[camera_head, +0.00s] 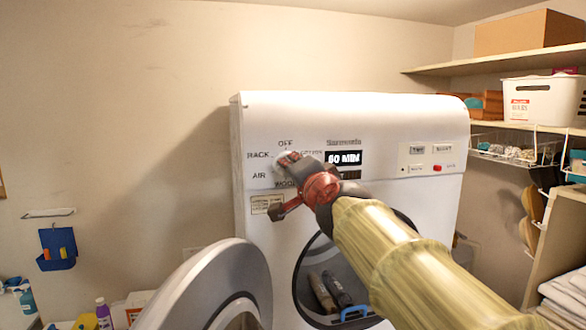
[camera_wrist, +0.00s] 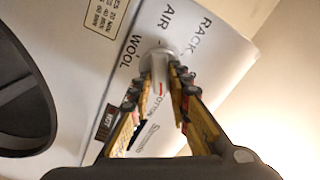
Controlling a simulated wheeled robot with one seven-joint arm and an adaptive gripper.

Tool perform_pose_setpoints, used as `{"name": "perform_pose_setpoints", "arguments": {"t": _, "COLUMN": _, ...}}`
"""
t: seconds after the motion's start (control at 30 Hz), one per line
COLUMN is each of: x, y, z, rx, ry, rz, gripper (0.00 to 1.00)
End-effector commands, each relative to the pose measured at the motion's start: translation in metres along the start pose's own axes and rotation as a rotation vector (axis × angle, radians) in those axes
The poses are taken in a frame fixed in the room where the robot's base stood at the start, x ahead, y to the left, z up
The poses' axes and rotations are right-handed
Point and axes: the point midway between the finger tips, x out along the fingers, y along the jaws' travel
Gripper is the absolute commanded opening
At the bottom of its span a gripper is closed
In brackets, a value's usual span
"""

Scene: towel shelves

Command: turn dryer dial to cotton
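The white dryer (camera_head: 400,130) stands against the wall with its round door swung open to the left. Its dial (camera_head: 282,158) is on the upper left of the front panel, ringed by the words OFF, RACK, AIR, WOOL and COTTON, and partly hidden by my gripper (camera_head: 284,163). In the wrist view, the fingertips of my gripper (camera_wrist: 161,66) are on either side of the pale dial (camera_wrist: 158,50). I cannot tell whether they press on it. A small red mark shows between the fingers on the COTTON side, beside the partly hidden word COTTON (camera_wrist: 157,104).
The lit display (camera_head: 345,157) reads 60 MIN. The open dryer door (camera_head: 205,285) juts out below left of the dial. Shelves with a white bin (camera_head: 540,98) and a cardboard box (camera_head: 530,32) are at right. Bottles stand at the lower left.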

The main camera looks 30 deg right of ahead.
Motion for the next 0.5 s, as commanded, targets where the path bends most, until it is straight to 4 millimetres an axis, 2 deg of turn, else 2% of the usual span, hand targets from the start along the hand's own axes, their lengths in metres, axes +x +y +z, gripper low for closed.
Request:
{"name": "perform_pose_setpoints", "arguments": {"t": 0.23, "x": 0.0000, "y": -0.0002, "z": -0.0002, "rx": 0.000, "ry": 0.000, "rz": 0.000, "gripper": 0.34}}
{"name": "perform_pose_setpoints", "arguments": {"t": 0.5, "x": -0.0003, "y": -0.0005, "z": -0.0003, "rx": 0.000, "ry": 0.001, "rz": -0.001, "gripper": 0.35}}
